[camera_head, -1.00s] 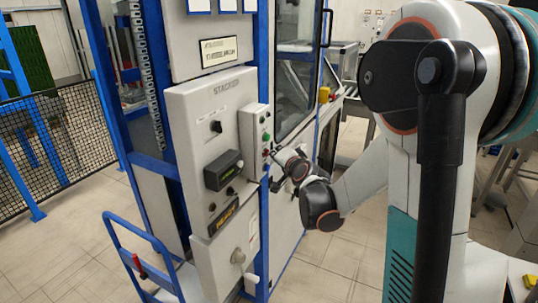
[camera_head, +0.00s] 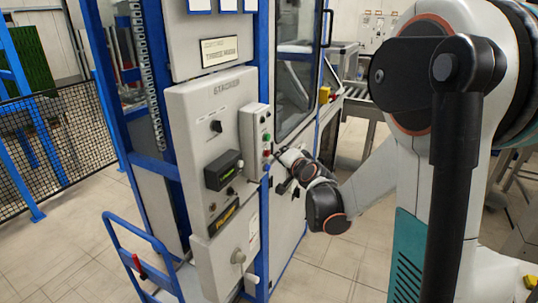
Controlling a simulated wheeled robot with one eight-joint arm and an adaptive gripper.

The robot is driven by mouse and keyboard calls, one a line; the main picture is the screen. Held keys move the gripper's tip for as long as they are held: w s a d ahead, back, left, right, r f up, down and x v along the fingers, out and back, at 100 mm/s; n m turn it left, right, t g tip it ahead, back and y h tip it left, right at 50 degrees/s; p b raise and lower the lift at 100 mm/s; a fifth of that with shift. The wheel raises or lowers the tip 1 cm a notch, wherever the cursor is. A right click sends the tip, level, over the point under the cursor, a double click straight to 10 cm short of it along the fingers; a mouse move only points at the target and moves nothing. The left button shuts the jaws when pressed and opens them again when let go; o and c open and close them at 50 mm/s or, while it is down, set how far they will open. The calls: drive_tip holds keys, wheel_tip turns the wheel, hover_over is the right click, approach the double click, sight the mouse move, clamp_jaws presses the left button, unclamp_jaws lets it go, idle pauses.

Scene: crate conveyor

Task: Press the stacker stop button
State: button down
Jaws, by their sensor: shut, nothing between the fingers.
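The grey stacker panel (camera_head: 200,110) stands in the middle of the view, with a slim button box (camera_head: 254,130) on its right side. The box carries a green button (camera_head: 266,138) and a red button (camera_head: 266,153), which looks like the stop button. My gripper (camera_head: 273,163) is small in this view, shut and empty, just right of the box's lower part and close to the red button. I cannot tell whether its tips touch the button.
A blue trolley (camera_head: 140,250) stands at the lower left, and a black mesh fence (camera_head: 60,140) lies beyond it. A blue-framed glass door (camera_head: 298,65) is right of the panel. A roller conveyor (camera_head: 352,105) is behind. Bare tiled floor lies below the arm.

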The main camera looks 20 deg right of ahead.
drive_tip(key=s+d, duration=0.1)
drive_tip(key=s, duration=0.1)
drive_tip(key=s+d, duration=0.2)
idle(0.4)
idle(0.7)
